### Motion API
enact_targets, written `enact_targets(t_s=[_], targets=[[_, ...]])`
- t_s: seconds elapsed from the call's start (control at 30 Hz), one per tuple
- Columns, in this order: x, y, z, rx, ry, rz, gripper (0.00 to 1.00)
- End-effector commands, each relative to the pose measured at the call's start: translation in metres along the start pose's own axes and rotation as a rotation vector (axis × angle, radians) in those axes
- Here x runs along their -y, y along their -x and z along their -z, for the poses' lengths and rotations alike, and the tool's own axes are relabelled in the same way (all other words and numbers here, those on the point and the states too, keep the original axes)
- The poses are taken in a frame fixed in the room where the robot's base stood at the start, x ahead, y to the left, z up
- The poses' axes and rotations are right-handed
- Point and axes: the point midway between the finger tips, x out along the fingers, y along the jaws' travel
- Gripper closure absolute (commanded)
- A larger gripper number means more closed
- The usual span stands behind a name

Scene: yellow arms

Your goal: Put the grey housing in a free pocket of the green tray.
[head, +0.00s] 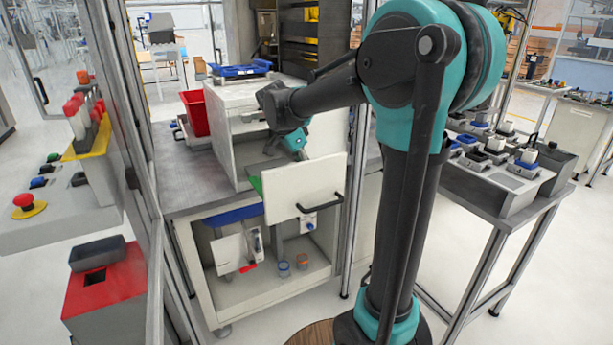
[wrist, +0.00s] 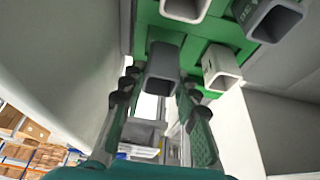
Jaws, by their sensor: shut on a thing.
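My gripper (head: 297,143) reaches down into an open drawer (head: 312,185) in the head view, where its fingertips are hidden. In the wrist view my gripper (wrist: 158,98) is shut on the grey housing (wrist: 162,67), a square hollow piece between the two fingers. The green tray (wrist: 196,52) lies right by the held housing. Other square housings, such as a light one (wrist: 220,66) and a grey one (wrist: 274,18), stand in its pockets. I cannot tell whether the held housing is in a pocket or just above the tray. Only a green edge (head: 256,185) shows in the head view.
The drawer front with its black handle (head: 320,203) stands pulled out of the white cabinet (head: 225,105). A red bin (head: 195,112) and a blue tray (head: 240,70) are near the cabinet. A side table (head: 490,205) with several parts stands to the right.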

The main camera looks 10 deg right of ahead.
Motion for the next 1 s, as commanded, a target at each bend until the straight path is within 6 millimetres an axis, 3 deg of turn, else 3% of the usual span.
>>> enact_targets(t_s=[0.17, 0.53, 0.57, 0.7, 1.0], targets=[[0.0, -0.018, -0.008, 0.0, 0.0, 0.0, 0.92], [0.0, -0.022, -0.009, 0.0, 0.0, 0.0, 0.92], [0.0, -0.022, -0.009, 0.0, 0.0, 0.0, 0.69], [0.0, -0.022, -0.009, 0.0, 0.0, 0.0, 0.51], [0.0, -0.021, -0.009, 0.0, 0.0, 0.0, 0.49]])
